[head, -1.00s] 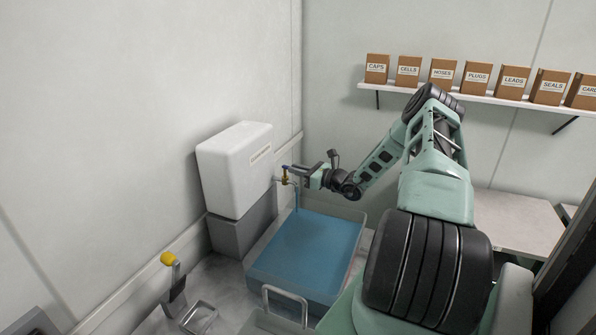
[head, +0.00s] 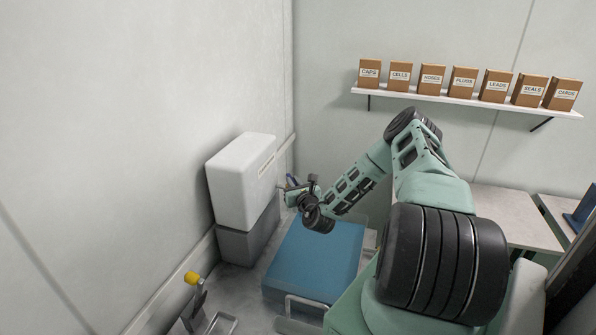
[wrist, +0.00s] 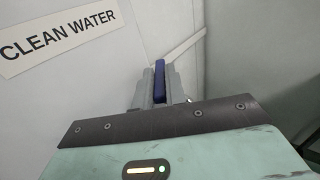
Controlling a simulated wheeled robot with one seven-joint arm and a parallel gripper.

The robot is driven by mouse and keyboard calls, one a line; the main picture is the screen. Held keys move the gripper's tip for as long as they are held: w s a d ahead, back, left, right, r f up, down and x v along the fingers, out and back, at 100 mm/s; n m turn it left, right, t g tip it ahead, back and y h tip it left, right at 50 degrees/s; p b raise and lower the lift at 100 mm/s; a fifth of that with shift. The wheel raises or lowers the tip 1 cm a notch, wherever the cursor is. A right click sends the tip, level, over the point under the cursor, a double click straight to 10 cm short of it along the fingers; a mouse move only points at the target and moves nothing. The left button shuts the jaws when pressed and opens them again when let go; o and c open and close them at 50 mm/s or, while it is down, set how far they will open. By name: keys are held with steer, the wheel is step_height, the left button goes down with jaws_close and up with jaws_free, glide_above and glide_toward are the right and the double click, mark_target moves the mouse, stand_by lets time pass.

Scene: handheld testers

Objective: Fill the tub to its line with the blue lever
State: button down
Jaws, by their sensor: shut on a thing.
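The white tank (head: 240,178) stands on a grey block against the left wall; its "CLEAN WATER" label (wrist: 50,40) shows in the wrist view. The blue lever (wrist: 159,82) sits between the two fingers of my gripper (wrist: 156,84), which is shut on it. In the head view my gripper (head: 291,187) is at the tank's right side, and my wrist hides most of the tap. I cannot make out the fill line or a stream from the spout.
A yellow-knobbed lever (head: 190,278) stands at the lower left, beside a metal loop. Another metal handle (head: 305,303) is at the tub's near end. A wall shelf (head: 470,99) carries several labelled boxes. A pale table (head: 513,222) stands at the right.

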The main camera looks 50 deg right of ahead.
steer(key=shift+w+a+m+g+h+p, duration=0.35)
steer(key=shift+m+g+h+p, duration=0.75)
steer(key=shift+g+h+p, duration=0.1)
steer(key=shift+w+a+m+g+h+p, duration=0.3)
steer(key=shift+a+m+g+h+p, duration=0.05)
steer(key=shift+m+g+h+p, duration=0.8)
steer(key=shift+w+a+m+g+h+p, duration=0.35)
steer(key=shift+m+g+h+p, duration=0.7)
steer(key=shift+h, duration=0.2)
steer(key=c, duration=1.4)
jaws_free()
steer(key=shift+c, duration=0.2)
